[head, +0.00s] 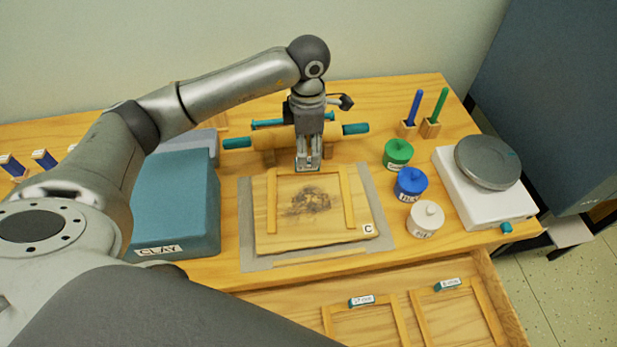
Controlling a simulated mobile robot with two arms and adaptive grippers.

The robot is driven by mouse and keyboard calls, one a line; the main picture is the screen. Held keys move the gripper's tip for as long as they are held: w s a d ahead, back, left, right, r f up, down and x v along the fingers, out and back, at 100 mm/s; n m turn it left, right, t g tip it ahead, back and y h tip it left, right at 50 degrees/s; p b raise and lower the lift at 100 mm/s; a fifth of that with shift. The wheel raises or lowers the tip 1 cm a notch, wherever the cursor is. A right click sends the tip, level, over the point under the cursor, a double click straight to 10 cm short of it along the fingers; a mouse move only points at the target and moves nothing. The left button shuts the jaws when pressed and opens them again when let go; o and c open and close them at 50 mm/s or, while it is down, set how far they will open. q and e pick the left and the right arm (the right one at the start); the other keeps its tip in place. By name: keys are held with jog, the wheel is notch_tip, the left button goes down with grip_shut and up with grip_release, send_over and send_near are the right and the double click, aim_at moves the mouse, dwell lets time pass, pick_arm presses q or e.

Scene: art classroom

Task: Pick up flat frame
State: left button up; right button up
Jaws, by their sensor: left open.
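The flat frame (265,235) is a light wooden panel with raised side strips, a dark smudged drawing in its middle and a "C" label at its lower right corner. It lies flat on a grey mat (379,215) on the wooden table. My left gripper (308,166) points down at the far edge of the frame, near the middle of that edge. Its jaws are open with only a narrow gap. I cannot tell whether the fingertips touch the frame. My right gripper does not show.
A blue clay box (180,205) stands left. A rolling pin (355,128) lies behind the gripper. Green (398,152), blue (411,184) and white (425,218) jars and a white scale (460,190) stand right. An open drawer (290,305) with labelled wooden frames juts out in front.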

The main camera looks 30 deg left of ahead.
pick_arm(q)
notch_tip(320, 180, down, 4)
jog(key=shift+a+f+p, duration=0.15)
jog(key=shift+f+p, duration=0.1)
jog(key=shift+p, duration=0.3)
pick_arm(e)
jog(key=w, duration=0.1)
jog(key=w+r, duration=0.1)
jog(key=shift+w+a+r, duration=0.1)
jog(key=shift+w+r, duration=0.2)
pick_arm(q)
grip_shut()
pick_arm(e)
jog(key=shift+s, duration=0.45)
